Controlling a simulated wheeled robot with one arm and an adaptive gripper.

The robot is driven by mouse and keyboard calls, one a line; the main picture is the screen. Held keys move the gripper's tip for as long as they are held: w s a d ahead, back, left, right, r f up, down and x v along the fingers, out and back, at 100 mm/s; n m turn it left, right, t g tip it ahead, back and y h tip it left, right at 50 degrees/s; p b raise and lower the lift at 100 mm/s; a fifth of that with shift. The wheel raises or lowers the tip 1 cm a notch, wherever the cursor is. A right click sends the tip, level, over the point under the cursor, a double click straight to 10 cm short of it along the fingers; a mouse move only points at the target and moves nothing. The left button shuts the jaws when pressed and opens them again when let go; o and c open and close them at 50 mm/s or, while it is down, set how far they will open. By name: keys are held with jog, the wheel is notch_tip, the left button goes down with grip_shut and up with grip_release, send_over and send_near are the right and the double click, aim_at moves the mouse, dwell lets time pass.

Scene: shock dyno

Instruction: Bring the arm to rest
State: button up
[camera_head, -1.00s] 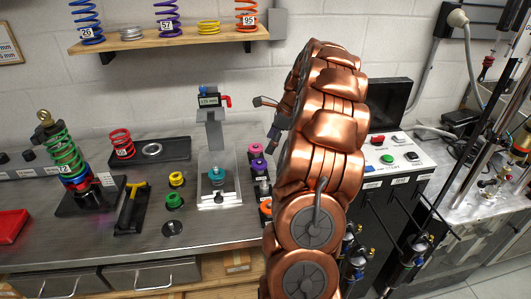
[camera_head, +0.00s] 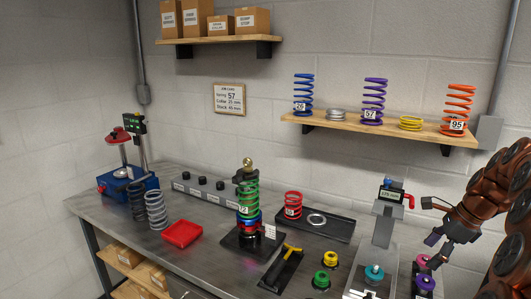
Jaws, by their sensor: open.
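My gripper (camera_head: 435,221) shows at the right edge of the view, at the end of my copper-coloured arm (camera_head: 505,205). Its two dark fingers are spread apart with nothing between them. It hangs above the right part of the bench, just right of the grey stand with the small display (camera_head: 389,193). The arm reaches in from the right edge, and the rest of it is out of view.
The metal bench (camera_head: 205,250) carries a green-sprung shock (camera_head: 247,205), a red tray (camera_head: 182,233), grey springs (camera_head: 156,210), a red spring (camera_head: 293,205) and coloured pucks (camera_head: 330,258). A wooden shelf (camera_head: 345,128) holds several springs above. Open bench lies at front left.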

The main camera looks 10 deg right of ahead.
jog(key=s+a+n+g, duration=0.15)
jog(key=a+n, duration=0.25)
jog(key=a, duration=0.4)
jog(key=s+a+r+n, duration=0.1)
jog(key=s+a+n, duration=0.25)
jog(key=a, duration=0.45)
jog(key=s+a+n+g, duration=0.1)
jog(key=s+a+n, duration=0.1)
jog(key=a+n, duration=0.45)
jog(key=s+a+f+n+g+h, duration=0.1)
jog(key=s+a+n, duration=0.4)
jog(key=s, duration=0.5)
jog(key=s+a+f+n+g+h, duration=0.1)
jog(key=s+a+f+n, duration=0.3)
jog(key=s, duration=0.6)
jog(key=shift+s+a+n+h, duration=0.25)
jog(key=shift+a+n+h, duration=0.4)
jog(key=shift+n, duration=0.25)
